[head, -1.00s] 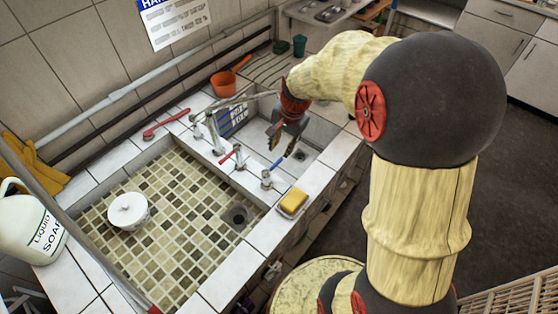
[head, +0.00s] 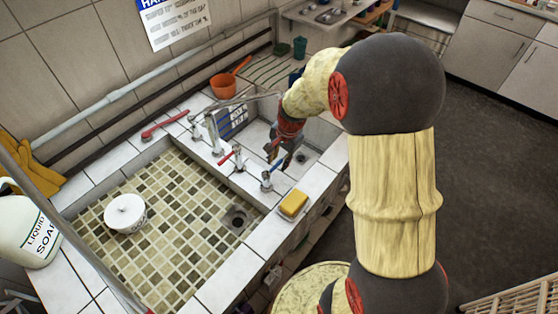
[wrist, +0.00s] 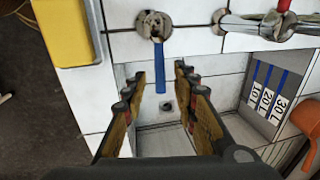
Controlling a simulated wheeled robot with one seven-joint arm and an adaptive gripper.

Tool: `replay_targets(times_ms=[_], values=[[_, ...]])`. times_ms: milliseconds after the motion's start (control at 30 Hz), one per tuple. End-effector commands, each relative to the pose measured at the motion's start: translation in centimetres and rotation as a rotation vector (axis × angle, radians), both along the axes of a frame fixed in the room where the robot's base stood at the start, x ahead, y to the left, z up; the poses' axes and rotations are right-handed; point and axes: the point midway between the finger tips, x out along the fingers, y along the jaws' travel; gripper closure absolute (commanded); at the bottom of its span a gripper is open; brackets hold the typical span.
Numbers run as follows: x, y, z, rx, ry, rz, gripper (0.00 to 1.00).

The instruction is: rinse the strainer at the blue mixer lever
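The blue mixer lever (head: 272,170) sticks out from a tap on the white tiled divider between the two basins. In the wrist view the blue lever (wrist: 160,75) appears in the gap between my fingertips; I cannot tell whether they touch it. My gripper (head: 279,155) is at the small basin, just behind the lever. Its two fingers (wrist: 160,88) stand apart with nothing held between them. No strainer can be made out for certain.
A yellow sponge (head: 293,204) lies on the front ledge. A red-handled tap (head: 230,156) and the spout (head: 212,132) stand left of the lever. A soap jug (head: 28,228) is at far left. The large basin's drain (head: 235,217) is uncovered.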

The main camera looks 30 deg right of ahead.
Motion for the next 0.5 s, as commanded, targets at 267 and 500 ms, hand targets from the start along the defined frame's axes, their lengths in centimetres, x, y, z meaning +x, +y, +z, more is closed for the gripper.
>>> replay_targets(times_ms=[267,500], values=[[0.00,0.01,0.03,0.000,0.000,0.000,0.83],[-0.01,0.01,0.04,0.000,0.000,0.000,0.96]])
